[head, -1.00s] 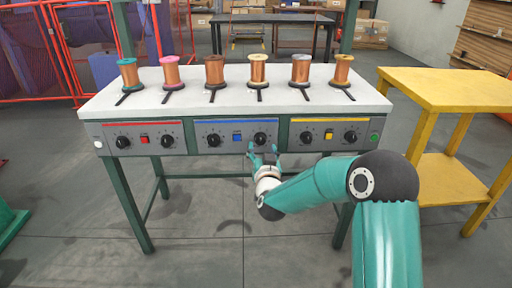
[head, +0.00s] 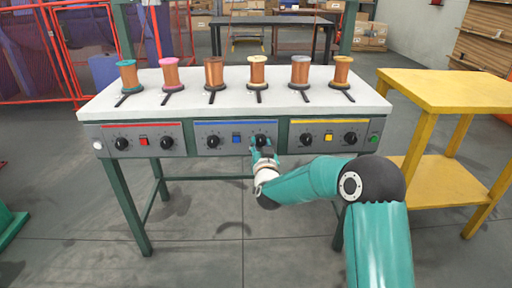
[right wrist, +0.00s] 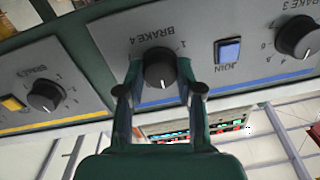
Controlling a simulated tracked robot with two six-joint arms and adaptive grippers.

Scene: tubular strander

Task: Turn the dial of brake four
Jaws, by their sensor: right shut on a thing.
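The brake four dial (right wrist: 160,68) is a round black knob on the grey blue-striped panel, below the upside-down label BRAKE 4 in the right wrist view. Its white pointer line faces downward in that view. My right gripper (right wrist: 160,80) is shut on this dial, one finger on each side. In the head view my right gripper (head: 262,146) reaches up to the right knob of the middle panel and partly covers it. My left gripper is not in view.
A blue JOIN button (right wrist: 229,51) and the brake three dial (right wrist: 298,37) sit on the same panel. Another dial (right wrist: 45,96) is on the neighbouring yellow-striped panel. Copper spools stand on the white bench top (head: 235,99). A yellow table (head: 440,88) stands at right.

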